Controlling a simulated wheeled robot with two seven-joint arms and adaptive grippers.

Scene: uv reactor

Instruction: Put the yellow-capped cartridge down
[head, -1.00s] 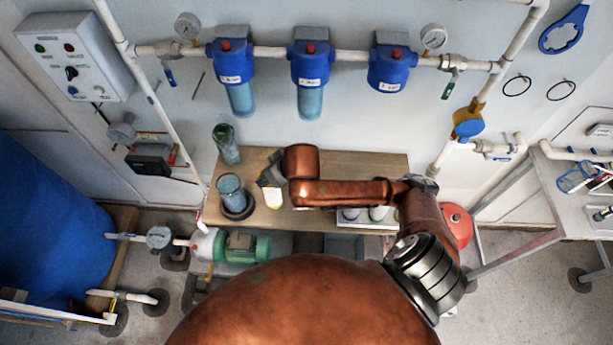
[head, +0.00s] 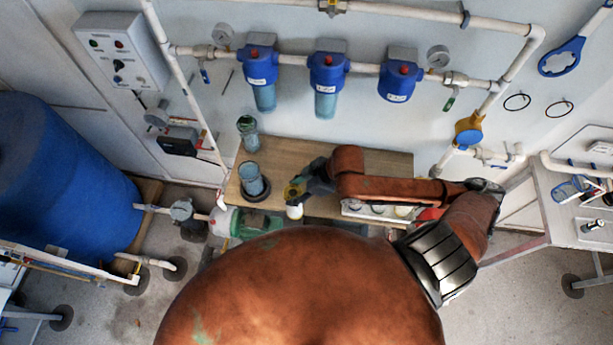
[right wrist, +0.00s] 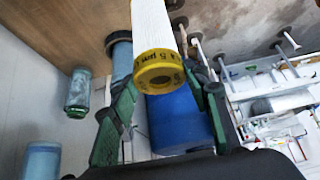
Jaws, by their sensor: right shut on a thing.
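The yellow-capped cartridge (head: 294,212) is a white cylinder with a yellow end cap. My right gripper (head: 297,190) is shut on it near the front edge of the wooden bench (head: 290,155). In the right wrist view the cartridge (right wrist: 154,30) lies between the two green fingers (right wrist: 163,100), with its yellow ring-shaped cap towards the camera. Whether its far end touches the bench cannot be told. My left gripper is not in view.
A clear blue bowl (head: 251,177) in a dark ring stands just left of the cartridge, with another clear bowl (head: 248,133) behind it. A white tray (head: 352,209) with pale round items sits under my right forearm. The back middle of the bench is clear.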

